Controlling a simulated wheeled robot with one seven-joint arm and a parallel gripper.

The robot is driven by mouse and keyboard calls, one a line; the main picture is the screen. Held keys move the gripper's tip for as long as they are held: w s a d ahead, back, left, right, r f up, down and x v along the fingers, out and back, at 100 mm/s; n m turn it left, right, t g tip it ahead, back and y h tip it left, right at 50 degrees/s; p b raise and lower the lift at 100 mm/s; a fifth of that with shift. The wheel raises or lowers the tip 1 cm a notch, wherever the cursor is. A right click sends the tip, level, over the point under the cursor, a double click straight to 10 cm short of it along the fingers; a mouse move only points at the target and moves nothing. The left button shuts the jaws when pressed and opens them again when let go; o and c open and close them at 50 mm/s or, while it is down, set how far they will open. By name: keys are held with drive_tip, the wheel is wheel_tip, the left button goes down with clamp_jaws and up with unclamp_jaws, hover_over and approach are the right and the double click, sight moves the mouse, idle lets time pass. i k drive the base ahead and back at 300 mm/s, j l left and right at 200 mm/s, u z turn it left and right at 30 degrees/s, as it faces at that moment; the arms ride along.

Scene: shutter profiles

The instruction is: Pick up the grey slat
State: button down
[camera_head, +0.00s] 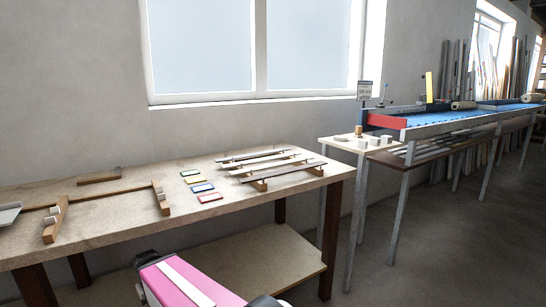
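Several long thin slats rest on wooden supports at the right end of the workbench. The rearmost slat (252,155) looks grey. In front of it lie paler, whitish slats (268,164), roughly parallel to it. My gripper is not in view; only a pink and white part of my arm shows at the bottom, in front of the bench.
The workbench (110,232) also carries coloured cards (203,188) left of the slats, a wooden frame (163,198) and a loose wooden strip (100,178). A small table with blocks (340,142) and a long blue-topped machine (450,116) stand at right. The floor at right is clear.

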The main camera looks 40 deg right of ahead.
sight(229, 159)
drive_tip(key=z, duration=1.35)
drive_tip(key=i+l, duration=0.1)
drive_tip(key=l, duration=0.2)
